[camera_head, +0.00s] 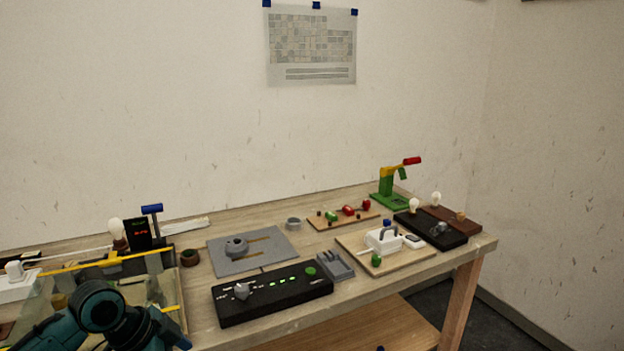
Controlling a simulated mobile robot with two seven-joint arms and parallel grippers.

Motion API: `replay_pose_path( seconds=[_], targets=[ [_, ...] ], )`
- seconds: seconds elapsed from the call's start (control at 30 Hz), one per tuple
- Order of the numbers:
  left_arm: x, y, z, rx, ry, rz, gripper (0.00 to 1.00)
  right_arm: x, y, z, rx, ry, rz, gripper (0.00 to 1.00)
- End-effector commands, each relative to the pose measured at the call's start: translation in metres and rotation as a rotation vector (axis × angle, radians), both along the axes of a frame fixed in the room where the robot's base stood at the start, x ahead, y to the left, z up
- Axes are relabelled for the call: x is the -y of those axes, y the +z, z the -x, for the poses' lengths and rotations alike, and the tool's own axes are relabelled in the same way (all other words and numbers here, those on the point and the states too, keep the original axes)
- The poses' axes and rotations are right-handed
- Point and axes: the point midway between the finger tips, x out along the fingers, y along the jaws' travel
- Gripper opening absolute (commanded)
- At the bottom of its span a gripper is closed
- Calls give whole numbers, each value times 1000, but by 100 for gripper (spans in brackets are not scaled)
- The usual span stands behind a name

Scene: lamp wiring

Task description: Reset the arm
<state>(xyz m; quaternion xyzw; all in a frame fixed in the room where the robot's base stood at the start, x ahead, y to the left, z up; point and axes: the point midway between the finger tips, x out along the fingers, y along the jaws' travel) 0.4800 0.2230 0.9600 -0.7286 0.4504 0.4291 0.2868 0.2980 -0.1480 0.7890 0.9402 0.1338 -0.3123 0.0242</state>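One of my arms, teal with black joints (102,306), comes in at the lower left corner. It is bent in front of a clear-walled box with yellow edges (130,257). I cannot make out gripper fingers on this arm, and no held object shows. My other arm and its gripper are not in view.
A black control panel with green lights (272,293) lies at the front of the wooden bench (300,325). Behind it are a grey plate (225,263), a wooden board with a white part (385,238), a green press (388,188) and bulbs on a dark base (432,230).

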Motion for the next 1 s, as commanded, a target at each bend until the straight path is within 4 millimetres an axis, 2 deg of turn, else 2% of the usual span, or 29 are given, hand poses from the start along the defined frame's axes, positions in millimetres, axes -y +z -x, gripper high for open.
replay_pose_path(
  seconds=[0.03, 0.17, 0.3, 0.4, 0.5, 0.7, 0.8, 1.0],
  targets=[
    [13, -19, 5, 4, 25, 27, 85, 0, 1, -2, 5, 0, 0, 36],
    [42, -60, 16, 47, 128, 99, 85, 0, 3, -6, 13, -1, -1, 36],
    [74, -104, 41, 103, 289, 204, 85, -1, 4, -7, 15, -2, -3, 36],
    [87, -129, 65, 145, 422, 272, 85, -1, 4, -8, 17, -4, -4, 36],
    [92, -147, 93, 189, 558, 325, 85, -1, 5, -8, 18, -4, -5, 36],
    [85, -164, 148, 271, 765, 364, 85, -1, 5, -8, 18, -4, -5, 36],
    [80, -166, 165, 299, 818, 364, 85, -1, 5, -8, 18, -4, -5, 36],
    [76, -167, 177, 322, 847, 359, 85, -1, 4, -6, 14, -4, -5, 36]
  ],
)
